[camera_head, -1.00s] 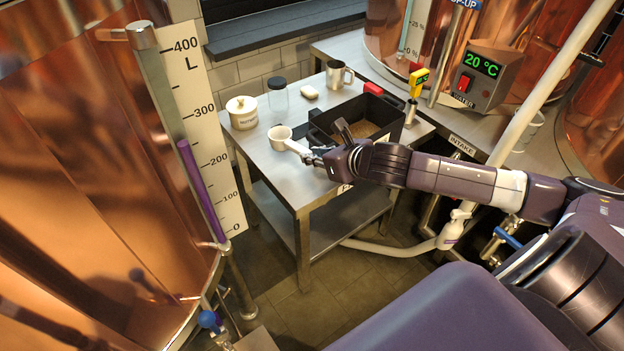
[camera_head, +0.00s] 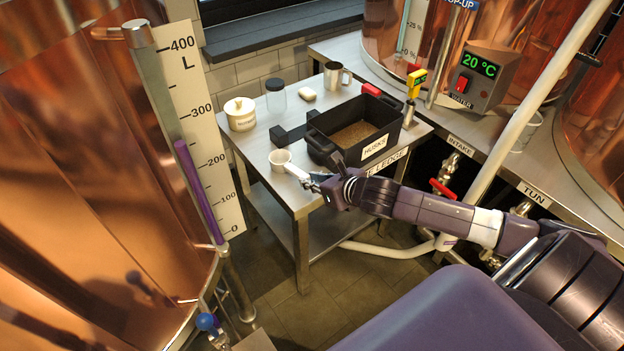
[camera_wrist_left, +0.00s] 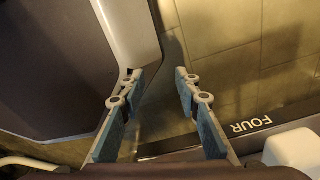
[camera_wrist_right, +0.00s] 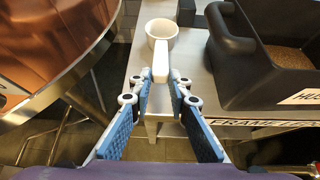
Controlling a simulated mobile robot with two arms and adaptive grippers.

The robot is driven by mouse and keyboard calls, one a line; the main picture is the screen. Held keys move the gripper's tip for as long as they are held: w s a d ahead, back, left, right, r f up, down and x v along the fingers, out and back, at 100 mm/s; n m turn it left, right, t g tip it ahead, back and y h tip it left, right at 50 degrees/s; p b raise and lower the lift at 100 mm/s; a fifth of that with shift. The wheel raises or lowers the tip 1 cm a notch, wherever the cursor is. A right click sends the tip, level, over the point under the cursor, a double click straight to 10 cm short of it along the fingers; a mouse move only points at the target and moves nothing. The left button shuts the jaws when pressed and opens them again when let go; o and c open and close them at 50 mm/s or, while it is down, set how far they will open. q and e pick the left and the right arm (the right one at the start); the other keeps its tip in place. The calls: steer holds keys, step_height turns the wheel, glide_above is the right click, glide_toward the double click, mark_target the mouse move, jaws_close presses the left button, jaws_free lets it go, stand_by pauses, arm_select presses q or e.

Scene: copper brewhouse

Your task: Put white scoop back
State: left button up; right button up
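The white scoop (camera_head: 281,159) is over the front left part of the steel table, its cup pointing away from me. Its handle runs back to my right gripper (camera_head: 316,181). In the right wrist view the scoop's cup (camera_wrist_right: 161,33) is ahead and its handle lies between the fingertips of my right gripper (camera_wrist_right: 160,84), which are close around it. I cannot tell whether the cup touches the tabletop. My left gripper (camera_wrist_left: 158,78) is open and empty above the floor, away from the table.
The black husks bin (camera_head: 318,146) stands right of the scoop, a dark block (camera_head: 279,135) at its left. Bare steel tabletop (camera_head: 250,143) lies left.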

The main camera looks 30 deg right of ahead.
steer(key=o, duration=0.4)
steer(key=shift+o, duration=0.2)
steer(key=shift+r, duration=0.15)
steer(key=p+v, duration=0.2)
steer(key=v, duration=0.9)
steer(key=shift+s+r, duration=0.2)
steer(key=shift+s, duration=0.15)
steer(key=shift+d, duration=0.1)
